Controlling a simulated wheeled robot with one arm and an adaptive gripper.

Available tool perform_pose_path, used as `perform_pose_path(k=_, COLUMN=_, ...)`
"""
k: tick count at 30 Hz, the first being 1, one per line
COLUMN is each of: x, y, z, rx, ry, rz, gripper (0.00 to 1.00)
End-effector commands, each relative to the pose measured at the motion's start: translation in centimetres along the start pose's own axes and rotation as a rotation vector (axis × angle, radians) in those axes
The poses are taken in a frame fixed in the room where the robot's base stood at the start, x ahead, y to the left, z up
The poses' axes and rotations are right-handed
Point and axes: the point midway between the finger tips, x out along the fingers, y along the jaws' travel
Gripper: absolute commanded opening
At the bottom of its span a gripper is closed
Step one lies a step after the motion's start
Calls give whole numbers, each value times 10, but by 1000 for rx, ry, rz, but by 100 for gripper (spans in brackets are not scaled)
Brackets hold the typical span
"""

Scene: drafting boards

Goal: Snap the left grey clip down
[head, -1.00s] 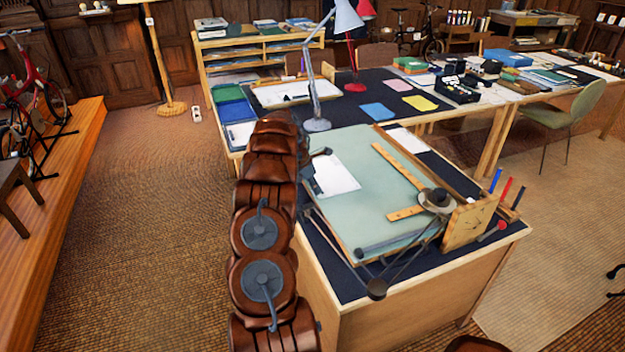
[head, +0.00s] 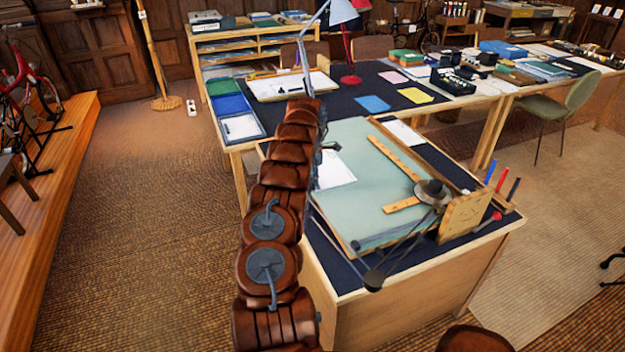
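The green drafting board (head: 375,185) lies on the near desk, with a white sheet (head: 334,170) at its left side. My brown arm reaches up the picture and covers the board's left edge. A small dark grey part (head: 328,147) sticks out to the right from behind my arm, above the sheet. It looks like part of my gripper, but I cannot tell it surely from a clip. The fingers do not show clearly. I cannot make out the left grey clip; my arm may hide it.
A wooden ruler (head: 395,158) and a dark round-headed drafting arm (head: 432,190) lie on the board's right side. Pens stand at the desk's right edge.

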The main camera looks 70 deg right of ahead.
Motion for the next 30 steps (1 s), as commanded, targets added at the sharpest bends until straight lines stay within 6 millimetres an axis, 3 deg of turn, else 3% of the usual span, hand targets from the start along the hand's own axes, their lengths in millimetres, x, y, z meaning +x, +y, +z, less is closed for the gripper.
perform_pose_path(k=17, x=2, y=-2, z=1, rx=2, ry=12, rz=-6, gripper=0)
perform_pose_path(k=18, x=2, y=-2, z=1, rx=2, ry=12, rz=-6, gripper=23)
perform_pose_path(k=24, x=2, y=-1, z=0, rx=1, ry=12, rz=-4, gripper=43)
perform_pose_path(k=30, x=1, y=-1, z=0, rx=0, ry=12, rz=-3, gripper=44)
